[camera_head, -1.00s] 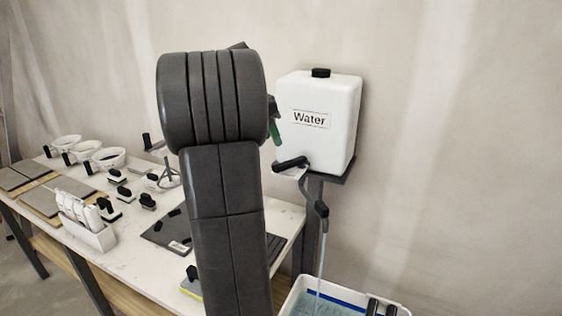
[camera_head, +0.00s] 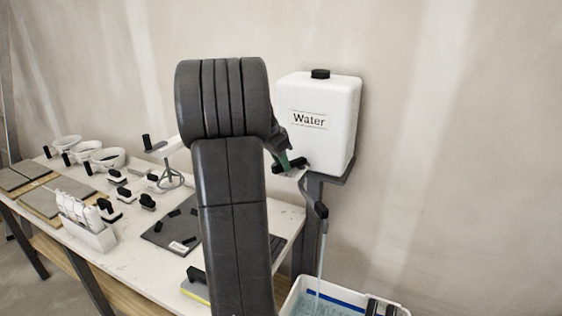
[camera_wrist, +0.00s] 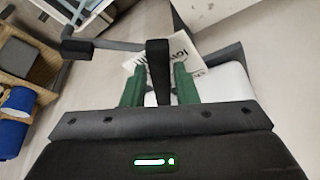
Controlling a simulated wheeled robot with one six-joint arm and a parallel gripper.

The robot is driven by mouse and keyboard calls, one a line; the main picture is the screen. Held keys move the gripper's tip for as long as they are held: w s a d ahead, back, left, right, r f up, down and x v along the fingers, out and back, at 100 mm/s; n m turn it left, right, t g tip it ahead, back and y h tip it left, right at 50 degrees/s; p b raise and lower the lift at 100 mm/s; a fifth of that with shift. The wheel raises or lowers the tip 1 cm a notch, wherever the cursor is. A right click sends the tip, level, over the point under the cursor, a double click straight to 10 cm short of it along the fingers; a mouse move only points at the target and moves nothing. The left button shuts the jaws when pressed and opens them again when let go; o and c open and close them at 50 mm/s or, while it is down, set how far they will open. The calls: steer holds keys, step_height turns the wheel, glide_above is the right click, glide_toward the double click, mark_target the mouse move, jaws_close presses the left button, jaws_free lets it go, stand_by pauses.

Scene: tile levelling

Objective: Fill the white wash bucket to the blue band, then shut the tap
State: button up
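The white water tank (camera_head: 319,120) stands on a dark bracket at the wall. Its tap has a black lever (camera_head: 290,165), which also shows in the wrist view (camera_wrist: 158,72) between my green fingertips. My gripper (camera_head: 284,160) is at the lever, with one finger on each side. Narrow gaps seem to show beside the lever, so the fingers look open around it. The white wash bucket (camera_head: 398,308) is below the tank, cut off by the picture's edge. Its blue band (camera_head: 338,296) runs inside near the rim, and water (camera_head: 308,305) shows below it.
A thin upright rod with a black top (camera_head: 321,210) reaches down to the bucket; whether water runs beside it I cannot tell. The white table (camera_head: 125,235) at left holds bowls, tools and tiles. My arm hides part of the table.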

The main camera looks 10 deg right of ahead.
jaws_close()
steer(key=shift+w+a, duration=0.1)
steer(key=shift+w+a+r+m+g+p, duration=0.15)
steer(key=shift+w+m+g+p, duration=0.35)
steer(key=shift+m, duration=0.5)
steer(key=shift+w+a+m+g+h+p, duration=0.2)
steer(key=shift+w+m+g+h+p, duration=0.1)
steer(key=shift+w+m+p, duration=0.75)
steer(key=w+m+g+p, duration=0.1)
steer(key=m, duration=0.1)
steer(key=shift+m, duration=0.35)
steer(key=shift+w+d+m+g+p, duration=0.2)
steer(key=shift+w+m+g+p, duration=0.3)
steer(key=shift+w+m, duration=0.55)
steer(key=shift+s+m, duration=0.15)
steer(key=shift+m, duration=0.1)
